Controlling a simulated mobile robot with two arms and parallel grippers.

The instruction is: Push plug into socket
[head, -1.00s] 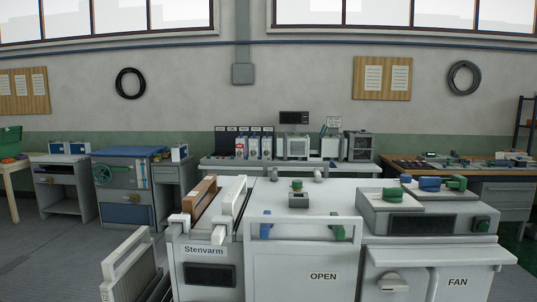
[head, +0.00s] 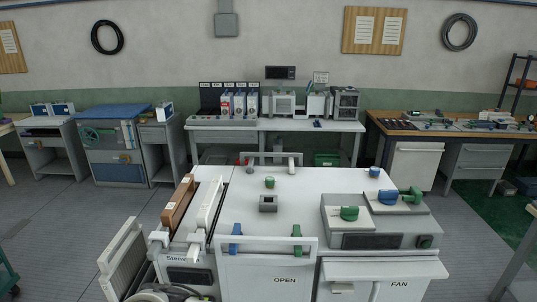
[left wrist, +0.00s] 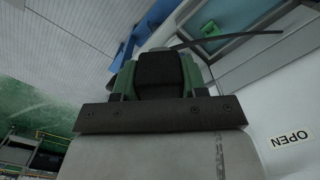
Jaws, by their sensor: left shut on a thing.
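In the left wrist view my left gripper (left wrist: 160,82) has green fingers on both sides of a dark block (left wrist: 160,68), and it is shut on it. I cannot tell for sure that this block is the plug. A thin black strand (left wrist: 235,37), perhaps its cable, runs to the upper right. My right gripper is not in view.
The white cabinet (head: 285,262) has an OPEN front panel, blue and green handles, and a FAN unit (head: 376,242) at right. Brown (head: 178,203) and white (head: 209,205) bars stand at its left. A bench (head: 290,125) with devices stands behind. Grey floor (head: 60,225) is free at left.

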